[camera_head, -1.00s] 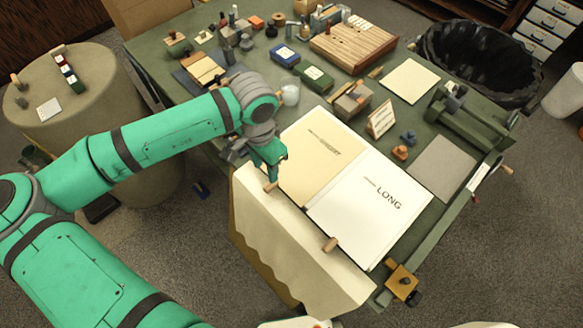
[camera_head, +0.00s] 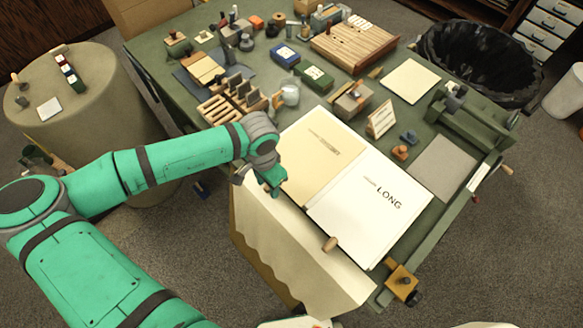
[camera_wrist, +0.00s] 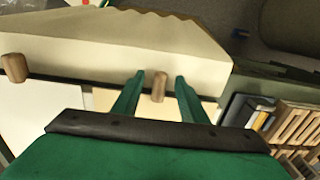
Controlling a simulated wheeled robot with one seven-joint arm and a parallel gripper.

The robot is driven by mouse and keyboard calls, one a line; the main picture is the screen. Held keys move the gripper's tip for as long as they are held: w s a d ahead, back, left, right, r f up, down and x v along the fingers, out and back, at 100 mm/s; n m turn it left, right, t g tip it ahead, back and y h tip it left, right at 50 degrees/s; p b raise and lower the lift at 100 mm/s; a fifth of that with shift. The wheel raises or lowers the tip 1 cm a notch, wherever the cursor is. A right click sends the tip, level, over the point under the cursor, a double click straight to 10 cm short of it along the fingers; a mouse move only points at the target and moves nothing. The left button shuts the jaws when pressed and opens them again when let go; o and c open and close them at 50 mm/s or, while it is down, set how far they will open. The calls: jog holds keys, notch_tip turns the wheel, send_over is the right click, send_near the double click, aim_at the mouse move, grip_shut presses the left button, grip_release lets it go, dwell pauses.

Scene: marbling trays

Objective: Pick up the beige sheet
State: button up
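A large beige sheet (camera_head: 290,245) with a wavy lower edge hangs over the near side of the green table. It also shows in the wrist view (camera_wrist: 110,50). Two wooden pegs sit along its upper edge, one peg (camera_head: 330,243) to the right and one peg (camera_wrist: 159,87) by my gripper. My gripper (camera_wrist: 160,80) is open, its two green fingers on either side of that peg with gaps showing. In the head view my gripper (camera_head: 272,182) points down at the sheet's upper left corner and hides the peg there.
A beige panel (camera_head: 308,160) and a white panel (camera_head: 365,215) marked LONG lie on the table (camera_head: 185,70) beyond the sheet. A wooden rack (camera_head: 228,100) stands to the left. A small wooden block (camera_head: 401,283) is at the near right corner.

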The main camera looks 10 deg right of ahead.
grip_shut()
jog(key=shift+r, duration=0.15)
